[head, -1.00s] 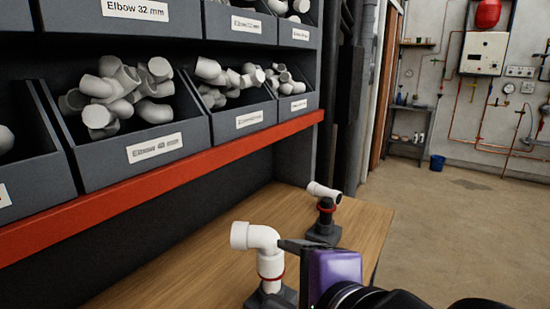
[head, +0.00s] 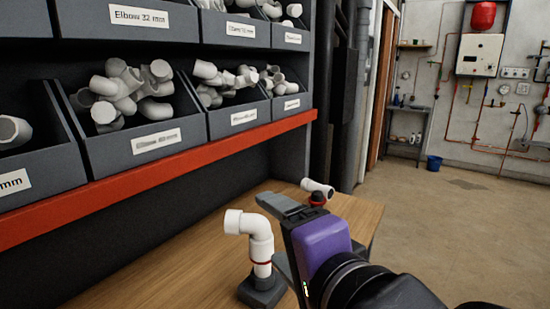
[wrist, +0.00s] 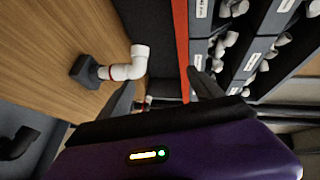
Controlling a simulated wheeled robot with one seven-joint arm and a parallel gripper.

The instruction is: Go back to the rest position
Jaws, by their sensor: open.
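My gripper (head: 268,230) is open and empty over the wooden bench. Its purple body shows in the head view, and both dark fingers show apart in the wrist view (wrist: 160,88). A white elbow (head: 242,222) sits on an upright white pipe with a red ring, on a dark base (head: 262,290). In the head view it is just left of my fingers. It also shows in the wrist view (wrist: 138,60), beyond the left finger; no finger is closed on it. A second white elbow (head: 316,187) with a red ring stands farther back, its lower part hidden behind my gripper.
Grey bins (head: 150,143) of white elbows stand on a shelf with a red front rail (head: 180,172), above and left of the wooden bench (head: 190,258). The floor (head: 450,215) at right is open. A boiler (head: 480,54) and pipes hang on the far wall.

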